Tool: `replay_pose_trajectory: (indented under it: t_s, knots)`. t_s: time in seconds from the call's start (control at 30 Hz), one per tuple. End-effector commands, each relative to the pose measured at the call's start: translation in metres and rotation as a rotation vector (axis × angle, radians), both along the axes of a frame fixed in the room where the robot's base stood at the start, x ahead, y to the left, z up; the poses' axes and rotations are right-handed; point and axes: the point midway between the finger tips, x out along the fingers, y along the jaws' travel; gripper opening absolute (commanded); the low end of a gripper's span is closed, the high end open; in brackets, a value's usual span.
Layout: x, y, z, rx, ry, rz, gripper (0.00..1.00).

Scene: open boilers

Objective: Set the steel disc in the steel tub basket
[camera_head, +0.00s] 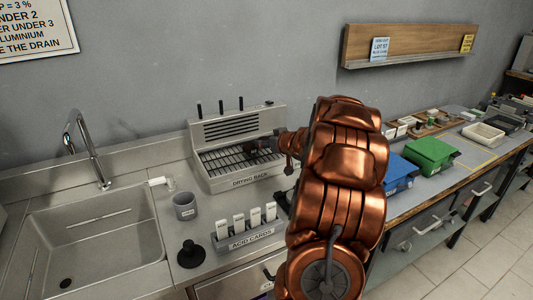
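My copper-coloured arm fills the middle of the head view. I cannot make out the steel disc. I cannot make out a steel tub basket either; the arm hides part of the bench.
A sink (95,235) with a tap (85,150) is at left. A grey cup (185,206), a black stand (191,254) and an acid cards holder (248,236) stand before the rack. Green (430,152) and blue (398,172) bins are right of the arm.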

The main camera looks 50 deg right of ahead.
Motion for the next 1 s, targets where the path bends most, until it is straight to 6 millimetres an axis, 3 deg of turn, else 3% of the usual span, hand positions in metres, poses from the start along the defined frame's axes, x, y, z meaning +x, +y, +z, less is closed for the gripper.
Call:
replay_pose_trajectory:
  t_s: [0.3, 0.73, 0.77, 1.0]
  knots:
    - [0.001, 0.0, -0.035, 0.0, -0.001, 0.001, 0.19]
    - [0.0, 0.0, -0.039, -0.001, -0.001, 0.0, 0.19]
    - [0.0, 0.0, -0.039, -0.001, -0.001, 0.0, 0.61]
    - [0.0, 0.0, -0.039, -0.001, -0.001, 0.0, 0.84]
